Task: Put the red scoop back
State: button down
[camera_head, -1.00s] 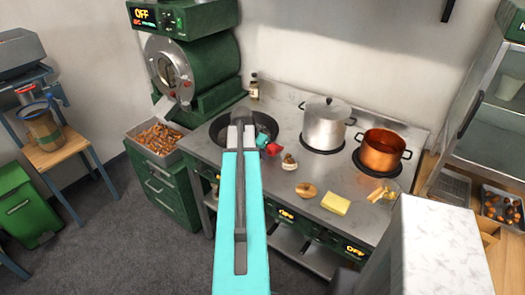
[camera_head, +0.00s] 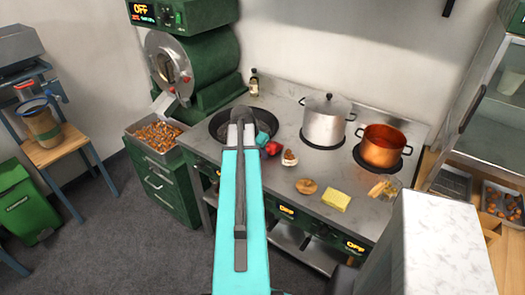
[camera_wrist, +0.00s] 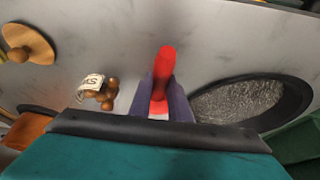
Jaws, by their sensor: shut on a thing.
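The red scoop (camera_head: 273,148) shows as a small red shape at the counter's front, just right of the black pan (camera_head: 221,122). My gripper (camera_wrist: 160,100) is shut on it in the wrist view, where the red handle (camera_wrist: 165,65) stands up between the dark jaws. The scoop's other end is hidden. In the wrist view the pan (camera_wrist: 255,103) lies just right of the jaws, with a grey speckled inside. My teal arm covers part of the pan in the head view.
A brown-and-white knobbed thing (camera_head: 289,157), a round wooden piece (camera_head: 306,186) and a yellow block (camera_head: 336,201) lie on the counter. A steel pot (camera_head: 324,122) and a copper pot (camera_head: 382,146) stand behind. A chestnut tray (camera_head: 135,145) sits left.

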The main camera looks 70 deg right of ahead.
jog(key=shift+f, duration=0.35)
jog(key=c, duration=1.6)
grip_release()
jog(key=shift+o, duration=0.2)
jog(key=shift+r, duration=0.1)
jog(key=shift+b+v, duration=0.6)
jog(key=shift+v, duration=0.45)
jog(key=b+v, duration=0.2)
jog(key=v, duration=0.9)
jog(key=shift+r+b, duration=0.25)
jog(key=shift+b, duration=0.05)
